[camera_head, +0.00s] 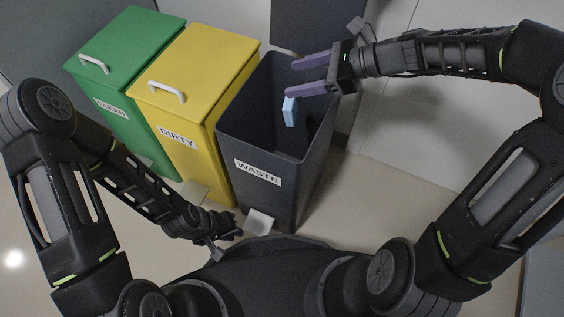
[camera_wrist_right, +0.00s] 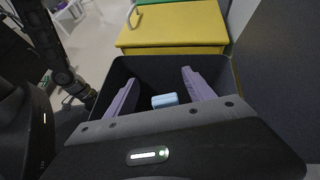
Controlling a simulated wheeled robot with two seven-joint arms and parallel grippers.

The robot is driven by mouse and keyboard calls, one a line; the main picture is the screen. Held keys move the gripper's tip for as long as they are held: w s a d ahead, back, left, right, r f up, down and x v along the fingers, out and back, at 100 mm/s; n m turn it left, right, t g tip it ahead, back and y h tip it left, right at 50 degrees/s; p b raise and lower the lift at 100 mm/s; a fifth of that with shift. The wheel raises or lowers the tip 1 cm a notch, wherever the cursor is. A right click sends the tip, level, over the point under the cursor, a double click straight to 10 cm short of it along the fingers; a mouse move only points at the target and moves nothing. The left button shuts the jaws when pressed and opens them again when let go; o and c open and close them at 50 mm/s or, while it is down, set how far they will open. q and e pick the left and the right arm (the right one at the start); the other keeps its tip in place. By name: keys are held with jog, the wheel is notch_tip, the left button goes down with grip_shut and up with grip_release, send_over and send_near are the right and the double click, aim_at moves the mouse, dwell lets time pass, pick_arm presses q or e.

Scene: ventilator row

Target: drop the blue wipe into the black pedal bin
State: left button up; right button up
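The black pedal bin (camera_head: 255,148), labelled WASTE, stands open at the right end of the bin row. Its dark rim also surrounds the fingers in the right wrist view (camera_wrist_right: 120,68). My right gripper (camera_head: 290,80) has its purple fingers spread wide over the bin opening. The light blue wipe (camera_head: 290,111) is a small block within the bin's outline, just below one fingertip. In the right wrist view the wipe (camera_wrist_right: 165,100) shows between the fingers, with gaps to both. My left gripper (camera_head: 225,230) is low beside the bin's pedal (camera_head: 259,222); its fingers are unclear.
A yellow bin (camera_head: 192,85) labelled DIRTY and a green bin (camera_head: 125,50) labelled CLEAN stand shut to the left of the black bin. A dark upright panel (camera_head: 320,20) is behind the black bin. Pale floor lies in front.

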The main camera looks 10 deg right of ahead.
jog(key=shift+o, duration=1)
jog(key=p+v, duration=0.2)
jog(key=v, duration=0.5)
jog(key=shift+d+r+p, duration=0.2)
jog(key=shift+d+p, duration=0.1)
jog(key=shift+s, duration=0.15)
